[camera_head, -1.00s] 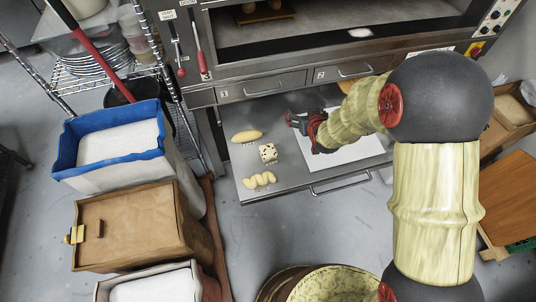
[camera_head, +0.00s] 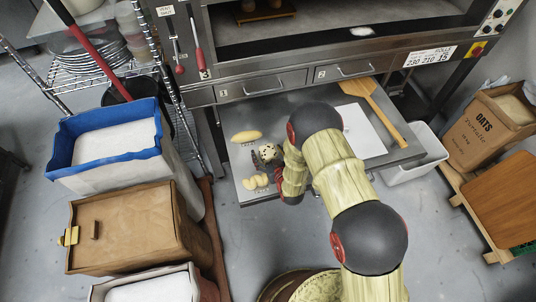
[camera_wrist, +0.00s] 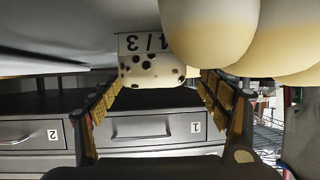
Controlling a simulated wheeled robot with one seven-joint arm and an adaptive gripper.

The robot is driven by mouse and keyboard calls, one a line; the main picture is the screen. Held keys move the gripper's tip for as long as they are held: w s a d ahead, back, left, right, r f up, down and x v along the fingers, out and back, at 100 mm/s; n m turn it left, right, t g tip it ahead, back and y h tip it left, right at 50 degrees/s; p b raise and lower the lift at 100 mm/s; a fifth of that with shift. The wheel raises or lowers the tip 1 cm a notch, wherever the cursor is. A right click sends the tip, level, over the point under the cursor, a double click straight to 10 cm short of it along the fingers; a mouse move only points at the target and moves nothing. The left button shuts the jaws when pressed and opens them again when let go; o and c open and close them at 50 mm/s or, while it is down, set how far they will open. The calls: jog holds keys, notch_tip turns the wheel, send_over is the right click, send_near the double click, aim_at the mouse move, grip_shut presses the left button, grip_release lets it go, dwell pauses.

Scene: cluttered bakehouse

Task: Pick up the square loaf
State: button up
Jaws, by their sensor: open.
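The square loaf is a small pale block with dark spots (camera_head: 268,151), lying on the grey pull-out shelf (camera_head: 240,186) below the oven. In the wrist view the same loaf (camera_wrist: 150,72) appears ahead, near the line between my fingertips. My gripper (camera_wrist: 160,92) is open and empty, with a padded finger on each side. In the head view my gripper (camera_head: 268,162) is low over the shelf, just in front of the loaf, and its own wrist partly hides it. I cannot tell whether the fingers touch the loaf.
A long loaf (camera_head: 246,136) lies behind the square loaf. A lobed loaf (camera_head: 256,182) lies in front, close to my gripper; its pale lobes (camera_wrist: 210,35) loom at the wrist view's upper right. A white sheet (camera_head: 362,132) and wooden peel (camera_head: 378,108) occupy the shelf's right side.

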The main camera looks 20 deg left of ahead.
aim_at(265, 146)
jog(key=b+x, duration=0.1)
jog(key=x, duration=0.2)
jog(key=shift+w+d+f+b, duration=0.1)
jog(key=shift+w+f+b, duration=0.25)
jog(key=shift+w, duration=0.15)
jog(key=shift+w+a, duration=0.35)
jog(key=shift+w, duration=0.15)
jog(key=shift+c, duration=0.2)
jog(key=c, duration=0.9)
